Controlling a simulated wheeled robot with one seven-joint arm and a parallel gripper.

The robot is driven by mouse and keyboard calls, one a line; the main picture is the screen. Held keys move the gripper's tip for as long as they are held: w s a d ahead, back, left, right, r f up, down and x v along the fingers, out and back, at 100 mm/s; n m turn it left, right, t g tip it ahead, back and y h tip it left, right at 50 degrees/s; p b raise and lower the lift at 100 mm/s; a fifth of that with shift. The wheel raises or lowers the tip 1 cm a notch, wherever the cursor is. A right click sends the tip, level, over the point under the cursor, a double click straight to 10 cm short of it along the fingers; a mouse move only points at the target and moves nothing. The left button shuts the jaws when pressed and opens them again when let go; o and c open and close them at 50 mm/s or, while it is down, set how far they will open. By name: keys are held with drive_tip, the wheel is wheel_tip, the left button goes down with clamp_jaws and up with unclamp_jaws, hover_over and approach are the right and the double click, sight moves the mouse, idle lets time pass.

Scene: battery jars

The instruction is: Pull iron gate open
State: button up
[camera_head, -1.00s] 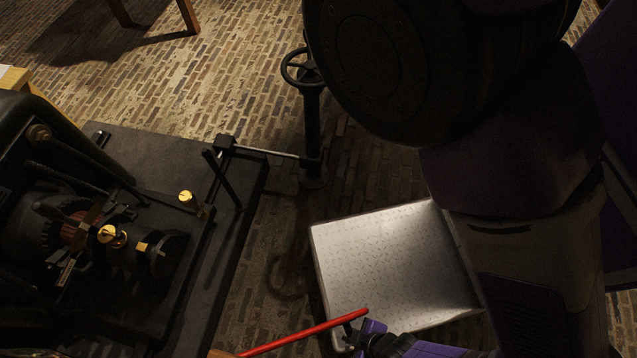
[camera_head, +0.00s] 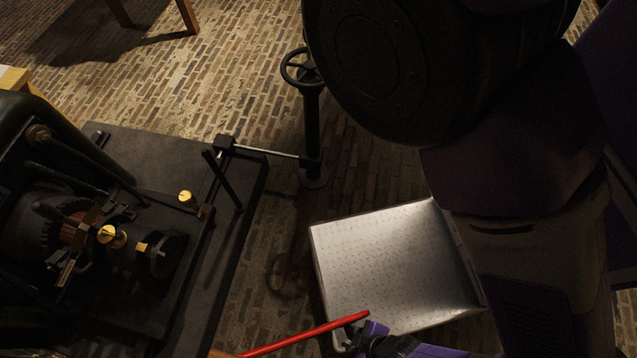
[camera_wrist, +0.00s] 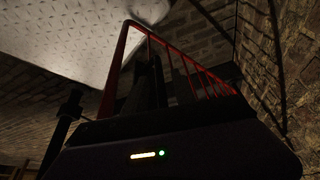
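The iron gate (camera_head: 308,334) shows in the head view as a red top rail at the bottom edge, running from lower left up to the right. In the wrist view the red gate (camera_wrist: 187,67) has a thick end post, a sloping rail and several thin upright bars. My gripper (camera_head: 356,332), purple and dark, is at the right end of the rail in the head view. In the wrist view its dark fingers (camera_wrist: 146,88) are beside the end post, seen between the post and the bars. Whether they are closed on it is hidden in shadow.
A pale metal step plate (camera_head: 385,265) lies just behind the gripper. A black machine (camera_head: 70,230) with brass knobs stands on a dark base at left. A black post with a handwheel (camera_head: 312,120) stands beyond. Open brick floor (camera_head: 230,80) lies at the back.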

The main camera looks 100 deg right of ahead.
drive_tip(key=v, duration=0.7)
drive_tip(key=shift+p, duration=0.45)
drive_tip(key=shift+r, duration=0.1)
